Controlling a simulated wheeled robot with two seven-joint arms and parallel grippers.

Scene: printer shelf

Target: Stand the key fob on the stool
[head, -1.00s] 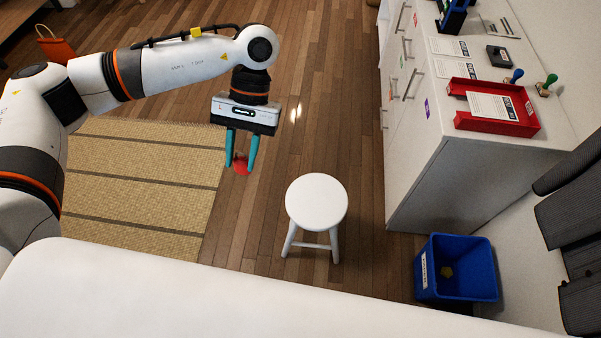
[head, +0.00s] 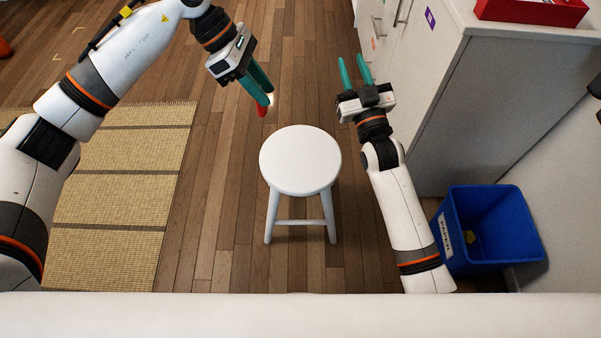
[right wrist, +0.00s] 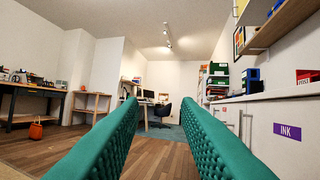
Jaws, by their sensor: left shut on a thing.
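The white round stool (head: 300,162) stands on the wood floor in the middle of the head view, its top bare. My left gripper (head: 266,101) is up and to the left of the stool, tilted down toward it. It is shut on a small red thing, which I take to be the key fob (head: 262,111); its fingers hide most of it. My right gripper (head: 353,72) is behind and to the right of the stool, with its teal fingers apart and nothing between them. Its open fingers also show in the right wrist view (right wrist: 160,115).
A white cabinet (head: 430,110) with a red tray (head: 530,12) on top stands at the right. A blue paper bin (head: 490,228) is on the floor in front of it. A woven mat (head: 125,170) lies at the left. The floor around the stool is mostly clear.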

